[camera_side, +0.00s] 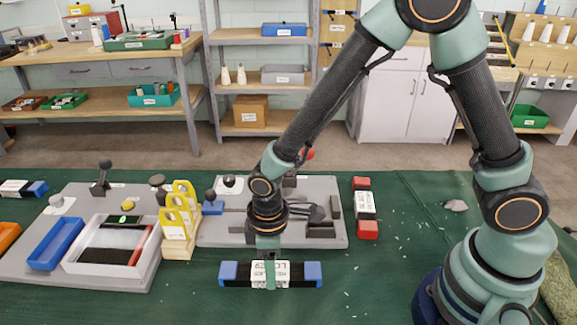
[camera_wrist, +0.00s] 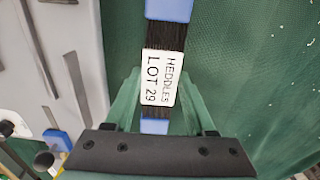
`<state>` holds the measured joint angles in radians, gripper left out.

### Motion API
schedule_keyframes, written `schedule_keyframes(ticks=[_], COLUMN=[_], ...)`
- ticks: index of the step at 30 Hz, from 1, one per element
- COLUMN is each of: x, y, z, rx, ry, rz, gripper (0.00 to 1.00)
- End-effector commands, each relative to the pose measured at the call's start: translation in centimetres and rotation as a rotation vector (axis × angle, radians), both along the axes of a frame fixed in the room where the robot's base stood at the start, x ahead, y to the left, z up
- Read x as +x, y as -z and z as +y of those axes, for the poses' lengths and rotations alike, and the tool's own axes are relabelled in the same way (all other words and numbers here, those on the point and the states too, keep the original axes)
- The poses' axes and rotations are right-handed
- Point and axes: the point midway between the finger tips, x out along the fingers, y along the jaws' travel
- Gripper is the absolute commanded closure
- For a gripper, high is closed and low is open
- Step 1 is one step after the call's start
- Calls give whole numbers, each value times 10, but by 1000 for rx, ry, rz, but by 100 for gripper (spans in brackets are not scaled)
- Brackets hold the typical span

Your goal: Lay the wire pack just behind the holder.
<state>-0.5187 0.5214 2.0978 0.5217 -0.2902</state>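A pack of black wires (camera_side: 299,275) with blue ends and a white label lies across the green mat in the side view. In the wrist view, the label (camera_wrist: 162,77) reads HEDDLES LOT 29. My gripper (camera_side: 269,273) points down at the middle of this pack. Its two green fingers (camera_wrist: 160,88) stand on either side of the pack, with narrow gaps, and look open. One finger hides part of the label in the side view. I cannot be sure which thing is the holder.
A grey plate with fittings (camera_side: 335,240) lies behind the pack. A red-ended labelled block (camera_side: 366,207) lies to its right. At left, a grey board carries a blue tray (camera_side: 55,243) and a white tray (camera_side: 72,267). The front mat is clear.

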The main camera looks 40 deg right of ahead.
Motion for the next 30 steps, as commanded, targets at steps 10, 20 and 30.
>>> schedule_keyframes(ticks=[10, 20, 30], x=[0, 1, 1], y=[0, -28, -94], z=[0, 1, 0], rx=[0, 3, 2], ry=[0, 0, 0], rz=[0, -6, -5], gripper=[15, 15, 15])
